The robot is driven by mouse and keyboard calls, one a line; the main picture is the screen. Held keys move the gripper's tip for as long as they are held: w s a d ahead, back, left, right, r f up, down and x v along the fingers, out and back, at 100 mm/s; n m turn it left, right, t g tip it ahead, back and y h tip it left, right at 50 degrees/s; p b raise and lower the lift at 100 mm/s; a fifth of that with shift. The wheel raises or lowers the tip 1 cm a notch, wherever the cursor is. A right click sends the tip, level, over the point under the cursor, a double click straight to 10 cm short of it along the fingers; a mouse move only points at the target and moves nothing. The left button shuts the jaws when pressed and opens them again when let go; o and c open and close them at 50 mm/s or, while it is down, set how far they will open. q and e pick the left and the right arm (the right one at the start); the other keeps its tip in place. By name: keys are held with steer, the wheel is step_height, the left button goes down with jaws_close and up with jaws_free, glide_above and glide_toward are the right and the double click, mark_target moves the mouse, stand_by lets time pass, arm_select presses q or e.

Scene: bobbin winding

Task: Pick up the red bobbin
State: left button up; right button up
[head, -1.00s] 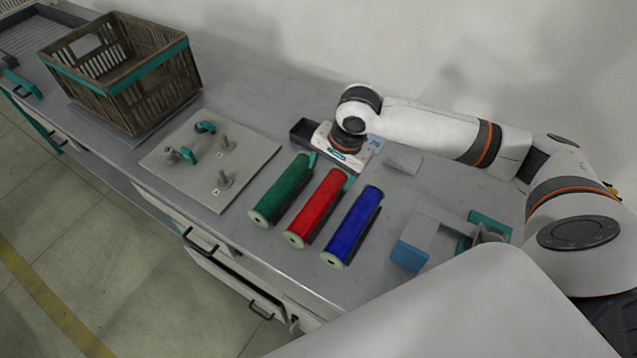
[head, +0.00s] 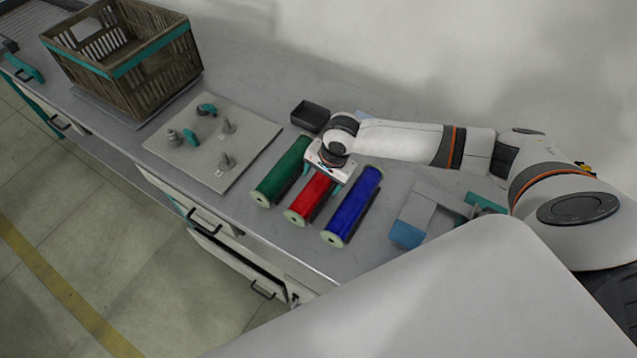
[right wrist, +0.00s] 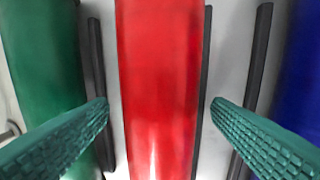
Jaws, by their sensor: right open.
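The red bobbin (head: 309,199) lies on the grey bench between the green bobbin (head: 283,172) and the blue bobbin (head: 353,207). My right gripper (head: 321,185) is over its far half and hides that part in the head view. In the right wrist view the red bobbin (right wrist: 158,85) runs between the two teal fingers of the right gripper (right wrist: 160,112). The fingers are apart, one on each side of it, with a gap to each. Green shows at the left edge and blue at the right. My left gripper is not in view.
A grey plate (head: 165,150) with several upright pegs and teal parts is left of the bobbins. A brown crate (head: 150,75) stands at the far left. A small black tray (head: 310,114) is behind the bobbins. A grey and blue block (head: 408,233) is to the right.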

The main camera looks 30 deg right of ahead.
steer(key=c, duration=1.5)
steer(key=shift+r, duration=0.15)
